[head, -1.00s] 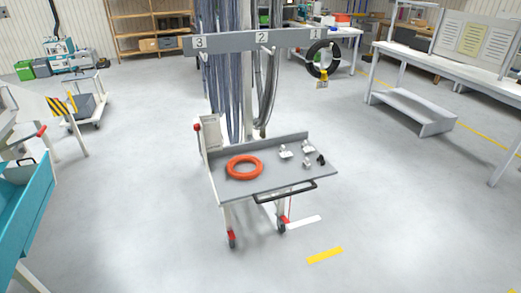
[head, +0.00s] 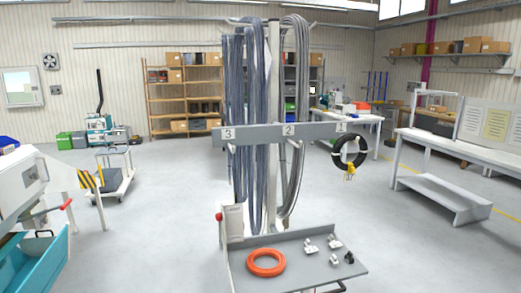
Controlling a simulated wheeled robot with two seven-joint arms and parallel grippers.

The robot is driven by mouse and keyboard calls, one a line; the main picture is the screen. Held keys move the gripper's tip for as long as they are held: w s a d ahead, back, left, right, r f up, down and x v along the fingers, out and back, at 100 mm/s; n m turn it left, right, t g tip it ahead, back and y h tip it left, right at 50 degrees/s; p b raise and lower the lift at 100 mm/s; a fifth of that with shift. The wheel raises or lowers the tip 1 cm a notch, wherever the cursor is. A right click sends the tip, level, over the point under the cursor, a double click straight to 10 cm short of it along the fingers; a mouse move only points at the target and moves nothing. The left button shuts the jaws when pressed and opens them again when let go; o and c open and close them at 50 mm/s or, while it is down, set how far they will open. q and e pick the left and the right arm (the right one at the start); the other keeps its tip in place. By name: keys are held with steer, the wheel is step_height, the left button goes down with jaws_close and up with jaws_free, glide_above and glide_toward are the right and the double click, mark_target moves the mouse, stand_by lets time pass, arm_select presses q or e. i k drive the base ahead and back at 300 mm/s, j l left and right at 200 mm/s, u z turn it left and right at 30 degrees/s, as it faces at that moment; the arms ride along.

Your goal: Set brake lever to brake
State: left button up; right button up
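A red knob (head: 219,216) shows on the left side of the cable cart, beside a pale upright plate (head: 234,222). A red handle (head: 66,204) shows on the machine (head: 22,182) at the left edge. Neither is clearly marked as the brake lever at this size, and I cannot read a lever position. The cart's wheels are below the picture's edge. Neither of my grippers is in view.
The cart tray (head: 300,240) holds an orange ring (head: 266,262) and several small fittings. Grey cables (head: 250,110) hang behind a numbered bar (head: 255,135); a black coil (head: 349,152) hangs at its right. A white bench (head: 450,150) stands right. Floor between is clear.

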mark_target(219, 216)
steer(key=i+j, duration=0.1)
steer(key=i, duration=0.45)
steer(key=i+j+u, duration=0.15)
steer(key=i, duration=0.45)
